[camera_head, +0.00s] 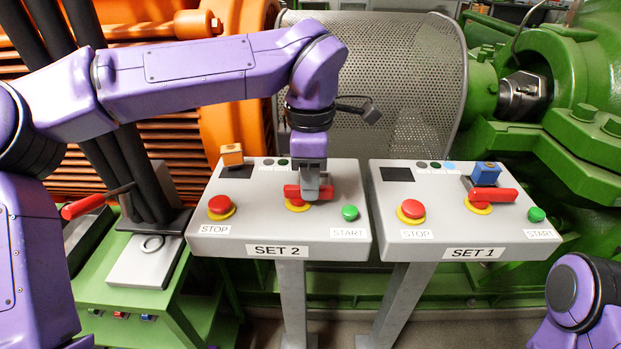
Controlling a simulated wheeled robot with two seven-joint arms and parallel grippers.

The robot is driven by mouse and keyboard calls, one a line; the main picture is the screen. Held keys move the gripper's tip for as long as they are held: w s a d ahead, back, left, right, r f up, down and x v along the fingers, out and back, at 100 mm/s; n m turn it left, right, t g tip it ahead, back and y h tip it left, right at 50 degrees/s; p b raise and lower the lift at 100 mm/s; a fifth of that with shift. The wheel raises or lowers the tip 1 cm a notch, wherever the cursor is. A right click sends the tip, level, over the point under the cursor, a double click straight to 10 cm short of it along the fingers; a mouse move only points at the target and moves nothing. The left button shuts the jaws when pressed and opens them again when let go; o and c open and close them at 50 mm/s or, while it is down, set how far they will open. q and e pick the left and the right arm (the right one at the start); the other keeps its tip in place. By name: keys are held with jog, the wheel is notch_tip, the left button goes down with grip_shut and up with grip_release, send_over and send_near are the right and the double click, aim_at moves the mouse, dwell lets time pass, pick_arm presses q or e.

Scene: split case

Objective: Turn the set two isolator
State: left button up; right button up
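The SET 2 panel (230,240) is a grey box on a post, left of the SET 1 panel. Its isolator, a red handle (291,191) on a yellow base (297,208), lies roughly crosswise in the panel's middle. My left gripper (311,196) points down over the handle, with its fingers at the handle's right part. The fingers hide part of the handle, and I cannot tell whether they are closed on it. My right gripper is out of view; only a piece of that arm shows at the lower right.
SET 2 has a red STOP button (219,204), a green START button (350,212) and an orange padlock block (232,154). The SET 1 panel (440,225) has a red handle (493,194) and a blue block (486,171). A red lever (84,206) sticks out at left.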

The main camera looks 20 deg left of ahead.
pick_arm(q)
grip_shut()
jog(key=n, duration=0.2)
jog(key=n+p, duration=0.1)
jog(key=shift+w+a+r+n, duration=0.1)
jog(key=shift+w+a+n, duration=0.05)
jog(key=shift+w+n, duration=0.2)
jog(key=n, duration=0.4)
jog(key=shift+w+a+n, duration=0.25)
jog(key=shift+a+n, duration=0.05)
jog(key=shift+n, duration=0.05)
jog(key=n, duration=0.2)
jog(key=n+b, duration=0.1)
jog(key=n, duration=0.1)
jog(key=shift+w+a, duration=0.15)
jog(key=shift+a, duration=0.2)
jog(key=shift+a+n+b, duration=0.25)
jog(key=shift+n+b, duration=0.3)
jog(key=shift+n, duration=0.85)
jog(key=shift+a+n+b, duration=0.2)
jog(key=shift+n+b, duration=0.3)
jog(key=shift+n, duration=0.9)
